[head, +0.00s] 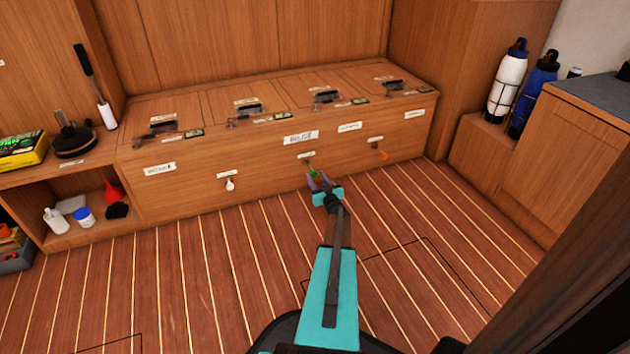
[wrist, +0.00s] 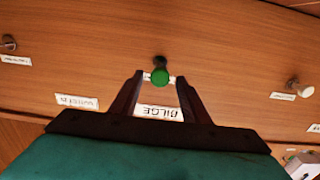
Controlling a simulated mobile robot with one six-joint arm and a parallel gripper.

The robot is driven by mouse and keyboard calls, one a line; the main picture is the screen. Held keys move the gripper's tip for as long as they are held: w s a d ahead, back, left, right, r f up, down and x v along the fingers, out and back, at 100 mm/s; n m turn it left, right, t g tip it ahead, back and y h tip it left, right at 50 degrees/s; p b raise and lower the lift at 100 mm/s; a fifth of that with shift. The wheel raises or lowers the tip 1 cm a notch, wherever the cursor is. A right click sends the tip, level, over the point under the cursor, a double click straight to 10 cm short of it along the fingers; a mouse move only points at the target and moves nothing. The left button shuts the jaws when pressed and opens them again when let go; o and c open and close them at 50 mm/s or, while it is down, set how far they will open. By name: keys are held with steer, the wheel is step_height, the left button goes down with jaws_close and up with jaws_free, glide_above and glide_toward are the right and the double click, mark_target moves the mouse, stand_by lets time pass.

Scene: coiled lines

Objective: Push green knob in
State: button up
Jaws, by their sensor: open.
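The green knob (wrist: 160,76) sticks out on a short dark stem from the wooden front panel. In the wrist view it lies between and just beyond my fingertips. In the head view the green knob (head: 313,173) shows as a small spot at my gripper's tip. My gripper (head: 320,183) is open and its two dark fingers point at the panel. In the wrist view my gripper (wrist: 160,78) frames the knob, with a finger on each side. I cannot tell whether a finger touches it. A BILGE label (wrist: 160,112) shows between the fingers.
A white knob (head: 230,184) is on the panel to the left and an orange knob (head: 384,155) to the right. A bench top with several latches (head: 250,110) lies above. The striped floor (head: 200,270) is clear. Bottles (head: 507,82) stand at the right.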

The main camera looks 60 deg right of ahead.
steer(key=shift+w+d, duration=0.25)
steer(key=shift+w, duration=0.1)
